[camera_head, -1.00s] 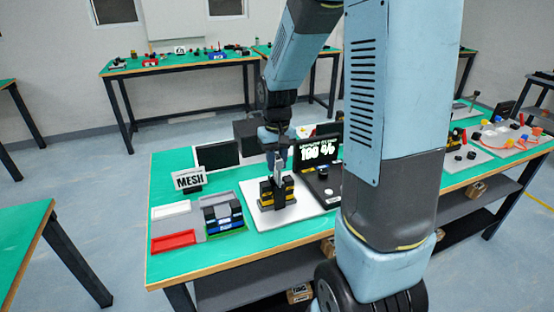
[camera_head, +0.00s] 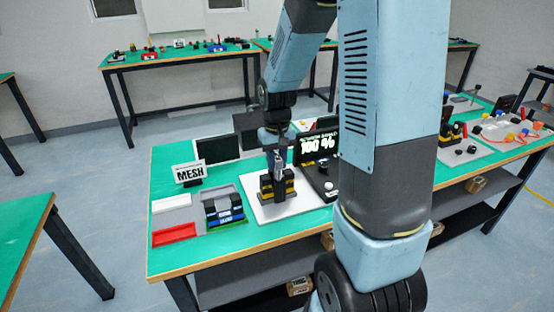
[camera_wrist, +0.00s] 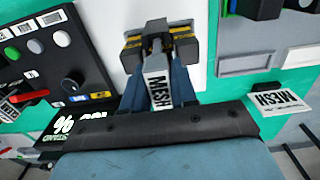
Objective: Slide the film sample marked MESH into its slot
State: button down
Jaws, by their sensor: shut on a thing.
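The film sample marked MESH (camera_wrist: 158,90) shows its white label between my fingers in the wrist view. My gripper (camera_wrist: 156,48) is shut on it. The sample's far end points into the gap of a black and yellow holder (camera_wrist: 181,42); how deep it sits there is hidden by my fingertips. In the head view my gripper (camera_head: 275,165) points down directly over the same holder (camera_head: 285,184), which stands on a white plate (camera_head: 298,203). The sample is too small to make out there.
A MESH sign (camera_head: 190,174) stands behind a grey tray (camera_head: 197,218) with a rack of black and blue pieces (camera_head: 223,209). A white bin (camera_head: 171,203) and a red bin (camera_head: 174,234) are left. A control panel (camera_head: 322,184) with a lit screen (camera_head: 316,147) is right.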

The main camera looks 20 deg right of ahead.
jog(key=shift+f, duration=1)
jog(key=c, duration=0.8)
grip_release()
notch_tip(320, 180, up, 13)
jog(key=shift+r, duration=0.35)
jog(key=shift+r, duration=0.1)
jog(key=s+r+t, duration=0.2)
jog(key=s+r, duration=0.3)
jog(key=s, duration=0.4)
jog(key=s+r+t, duration=0.3)
jog(key=s+r, duration=0.2)
jog(key=s, duration=0.5)
jog(key=shift+s+a+t, duration=0.15)
jog(key=shift+a+t, duration=0.15)
jog(key=shift+a, duration=0.15)
